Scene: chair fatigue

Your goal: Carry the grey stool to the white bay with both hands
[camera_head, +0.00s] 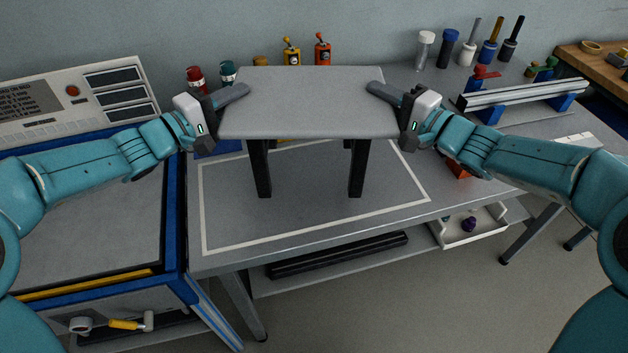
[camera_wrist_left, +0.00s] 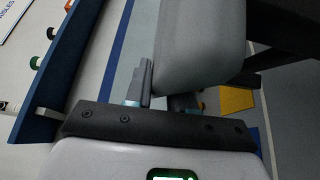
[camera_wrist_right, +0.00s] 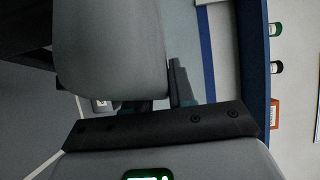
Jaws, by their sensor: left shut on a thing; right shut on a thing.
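The grey stool (camera_head: 310,115) has a flat grey seat and black legs, and it is upright and level over the table. Its front feet show inside the white bay (camera_head: 300,239), a white outlined rectangle on the grey tabletop; I cannot tell whether they touch. My left gripper (camera_head: 232,96) is shut on the seat's left edge, and my right gripper (camera_head: 386,92) is shut on its right edge. The seat fills part of the left wrist view (camera_wrist_left: 200,45) and the right wrist view (camera_wrist_right: 110,45). The rear legs are partly hidden by the seat.
Red- and green-capped bottles (camera_head: 227,72) and yellow and orange bottles (camera_head: 322,50) stand behind the seat. A metal rail on blue supports (camera_head: 522,98) is at right. A red block (camera_head: 459,170) sits by the bay's right side. A blue-framed cart (camera_head: 176,215) adjoins the table at left.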

